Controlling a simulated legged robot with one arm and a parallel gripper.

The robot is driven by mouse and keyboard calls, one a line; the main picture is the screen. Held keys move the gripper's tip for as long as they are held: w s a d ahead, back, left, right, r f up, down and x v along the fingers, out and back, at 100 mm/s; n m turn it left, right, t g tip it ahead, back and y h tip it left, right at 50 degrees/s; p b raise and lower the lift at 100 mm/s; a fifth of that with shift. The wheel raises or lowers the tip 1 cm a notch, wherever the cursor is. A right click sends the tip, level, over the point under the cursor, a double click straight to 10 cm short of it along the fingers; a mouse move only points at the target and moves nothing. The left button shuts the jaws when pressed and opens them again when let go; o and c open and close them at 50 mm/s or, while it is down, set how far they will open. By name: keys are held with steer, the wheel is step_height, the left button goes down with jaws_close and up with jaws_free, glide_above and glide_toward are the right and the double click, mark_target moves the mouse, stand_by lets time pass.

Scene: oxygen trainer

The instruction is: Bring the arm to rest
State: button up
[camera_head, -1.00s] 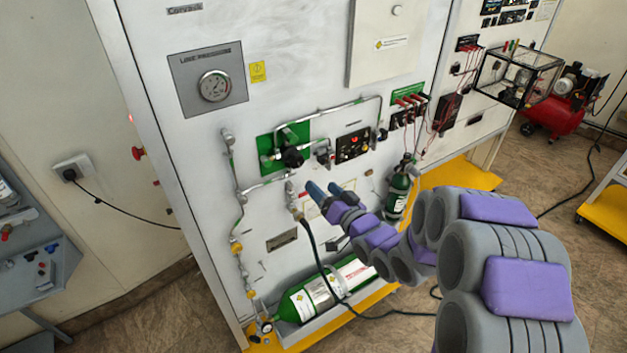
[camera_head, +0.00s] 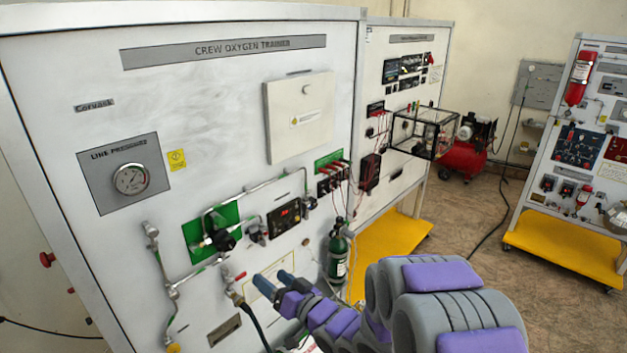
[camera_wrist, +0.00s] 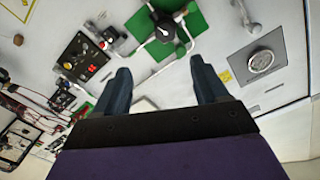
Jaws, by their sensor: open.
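My gripper (camera_head: 275,283) is in front of the white crew oxygen trainer panel (camera_head: 200,80), low and right of centre in the head view. Its two dark blue fingers are apart with nothing between them. In the wrist view my gripper (camera_wrist: 160,88) points at the panel, which fills the background. The black valve knob (camera_wrist: 166,28) on its green plate lies beyond the fingertips, and the pressure gauge (camera_wrist: 261,61) is to the right. My arm reaches in from the lower right of the head view. I cannot tell the exact gap between fingers and panel.
A green cylinder (camera_head: 338,252) stands beside my fingers. A hose fitting with a red lever (camera_head: 237,285) is just left of them. A clear box (camera_head: 425,130) juts out from the second panel, with a red compressor (camera_head: 463,160) behind it. Open floor lies to the right.

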steer(key=s+d+f+m+g+h+b, duration=0.1)
steer(key=s+d+f+h+b, duration=0.2)
steer(key=d, duration=0.5)
steer(key=s+d+f+m+g+h+b, duration=0.1)
steer(key=s+d+f+h+b, duration=0.15)
steer(key=d+h, duration=0.45)
steer(key=s+d+f+m+g+h+b, duration=0.1)
steer(key=s+d+f+g+h+b, duration=0.15)
steer(key=d, duration=0.65)
steer(key=s+d+f+g+b, duration=0.1)
steer(key=s+g+b, duration=0.1)
steer(key=s, duration=0.8)
steer(key=s+d+f+m+g+h+b, duration=0.1)
steer(key=s+g+b, duration=0.1)
steer(key=s, duration=0.8)
steer(key=s+d+f+g+b, duration=0.1)
steer(key=s+g, duration=0.3)
steer(key=s, duration=0.6)
steer(key=shift+d+m+b, duration=0.3)
steer(key=shift+d+b, duration=0.15)
steer(key=shift+b, duration=0.15)
steer(key=shift+g, duration=0.25)
